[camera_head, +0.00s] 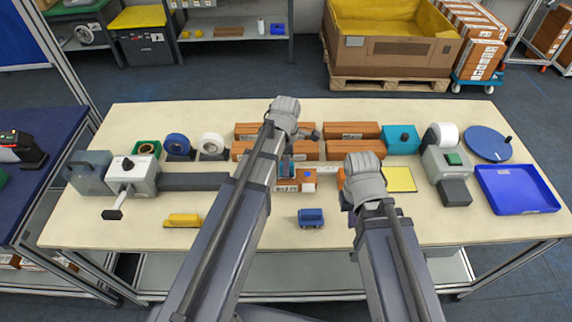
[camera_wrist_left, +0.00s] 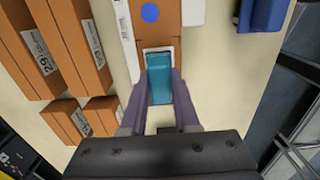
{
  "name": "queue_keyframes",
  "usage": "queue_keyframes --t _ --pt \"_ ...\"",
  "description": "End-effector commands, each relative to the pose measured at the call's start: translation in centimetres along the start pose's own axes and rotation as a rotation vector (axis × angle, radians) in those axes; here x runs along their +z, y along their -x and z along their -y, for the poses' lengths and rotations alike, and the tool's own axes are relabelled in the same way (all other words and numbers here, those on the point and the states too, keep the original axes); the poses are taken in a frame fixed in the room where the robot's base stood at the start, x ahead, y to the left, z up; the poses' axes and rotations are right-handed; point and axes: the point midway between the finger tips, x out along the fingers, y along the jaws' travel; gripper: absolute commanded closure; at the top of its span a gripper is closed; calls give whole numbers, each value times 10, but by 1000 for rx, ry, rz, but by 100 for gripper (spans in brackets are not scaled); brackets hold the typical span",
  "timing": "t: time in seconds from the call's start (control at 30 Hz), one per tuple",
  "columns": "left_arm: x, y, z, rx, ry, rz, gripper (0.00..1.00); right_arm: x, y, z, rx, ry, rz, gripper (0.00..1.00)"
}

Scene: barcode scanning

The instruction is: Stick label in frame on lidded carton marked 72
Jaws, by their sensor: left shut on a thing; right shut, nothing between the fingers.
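My left gripper (camera_head: 286,163) is shut on a teal block, which shows between its purple fingers in the left wrist view (camera_wrist_left: 160,80). The block is over a small brown carton (camera_head: 288,179), within or just above a pale frame outline (camera_wrist_left: 157,50) on its top; whether it touches cannot be told.
Several long brown cartons (camera_head: 262,131) lie behind, one marked 29 (camera_wrist_left: 35,45). A blue tool (camera_head: 311,217) and a yellow tool (camera_head: 183,220) lie in front. A yellow pad (camera_head: 399,179), label printer (camera_head: 446,160) and blue tray (camera_head: 518,190) stand at right. The front table strip is mostly clear.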

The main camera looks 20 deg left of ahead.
Motion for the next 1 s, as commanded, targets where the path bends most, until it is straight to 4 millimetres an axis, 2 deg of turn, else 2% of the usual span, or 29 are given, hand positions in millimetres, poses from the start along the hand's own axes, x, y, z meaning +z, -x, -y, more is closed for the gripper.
queue_keyframes --t 1.0 --pt "0 -7 0 0 0 0 100 0 -7 1 0 0 0 100"
